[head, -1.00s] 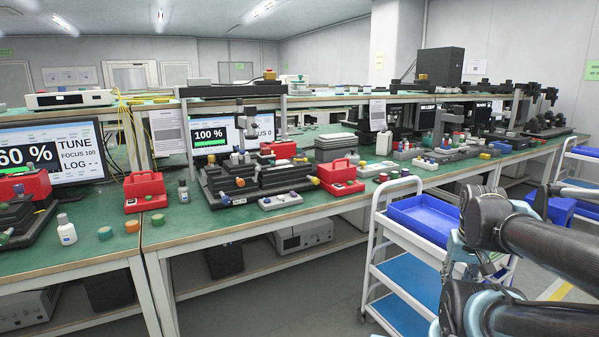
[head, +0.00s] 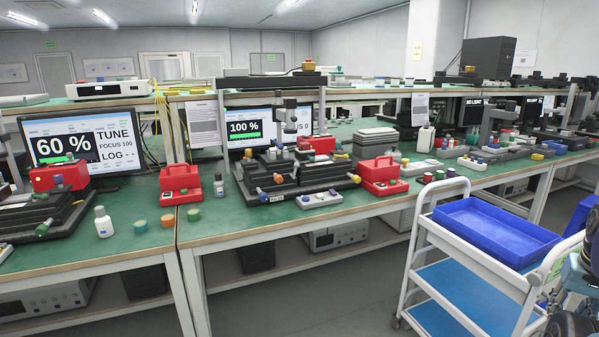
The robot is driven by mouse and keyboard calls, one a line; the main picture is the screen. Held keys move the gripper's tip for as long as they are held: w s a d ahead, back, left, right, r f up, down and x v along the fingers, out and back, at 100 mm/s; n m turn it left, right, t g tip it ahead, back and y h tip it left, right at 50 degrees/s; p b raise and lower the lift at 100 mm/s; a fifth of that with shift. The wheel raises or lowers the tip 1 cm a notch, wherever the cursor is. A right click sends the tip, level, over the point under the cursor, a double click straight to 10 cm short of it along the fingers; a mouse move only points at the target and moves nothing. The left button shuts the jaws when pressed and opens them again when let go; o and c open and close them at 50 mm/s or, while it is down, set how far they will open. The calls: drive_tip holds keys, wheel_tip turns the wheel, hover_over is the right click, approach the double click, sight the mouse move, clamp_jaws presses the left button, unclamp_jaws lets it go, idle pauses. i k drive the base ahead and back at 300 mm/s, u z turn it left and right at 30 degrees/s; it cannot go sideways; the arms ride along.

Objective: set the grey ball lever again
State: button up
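A dark stepped fiber stage (head: 300,178) stands on the green bench in the middle, in front of a monitor reading 100 % (head: 244,130). It carries small ball-ended levers, among them an orange one (head: 278,178). I cannot pick out a grey ball lever for certain; the parts are too small. A second dark stage (head: 38,216) with a green knob stands at the far left before a monitor reading 60 % (head: 65,147). Only a piece of my arm shows at the bottom right edge. My gripper is not visible.
Red cases (head: 180,182) (head: 382,175) stand on either side of the middle stage. A white bottle (head: 103,222) and several coloured discs are near the front edge. A white trolley with a blue tray (head: 490,232) stands right of centre on the floor, before the bench.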

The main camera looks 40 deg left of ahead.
sight(297, 165)
drive_tip(key=u, duration=0.05)
drive_tip(key=k, duration=1.45)
drive_tip(key=u, duration=1.3)
drive_tip(key=i, duration=1)
drive_tip(key=z, duration=0.05)
